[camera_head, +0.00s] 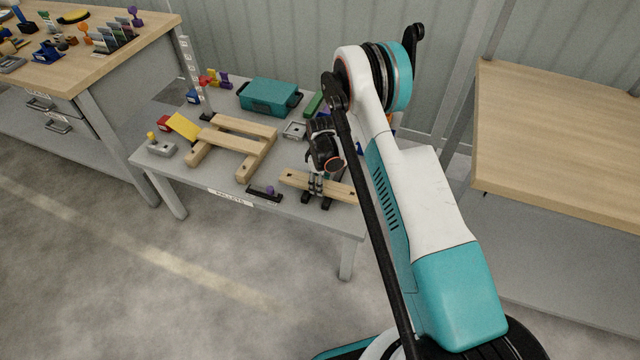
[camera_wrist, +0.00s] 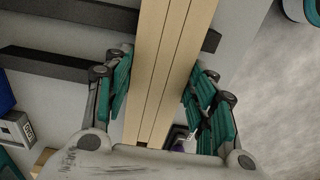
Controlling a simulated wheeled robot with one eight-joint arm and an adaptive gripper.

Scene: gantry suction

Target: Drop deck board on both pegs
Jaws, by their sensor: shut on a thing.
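The deck board (camera_head: 341,191) is a long pale wooden plank near the table's front right edge. My gripper (camera_head: 317,188) reaches down from above and is shut across the board near its middle. In the wrist view the board (camera_wrist: 162,70) runs between the two green-padded fingers (camera_wrist: 160,92). Dark bars (camera_wrist: 50,66) lie under the board; I cannot tell whether it rests on them or hangs just above. A wooden pallet frame (camera_head: 257,161) lies left of my gripper, with cross boards on two runners. I cannot make out the pegs at this size.
The grey table (camera_head: 215,178) also holds a teal case (camera_head: 270,96) at the back, a yellow wedge (camera_head: 184,126) at the left, and a small black holder with a purple knob (camera_head: 265,192) at the front. A wooden workbench (camera_head: 560,140) stands right. Bare tabletop separates frame and board.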

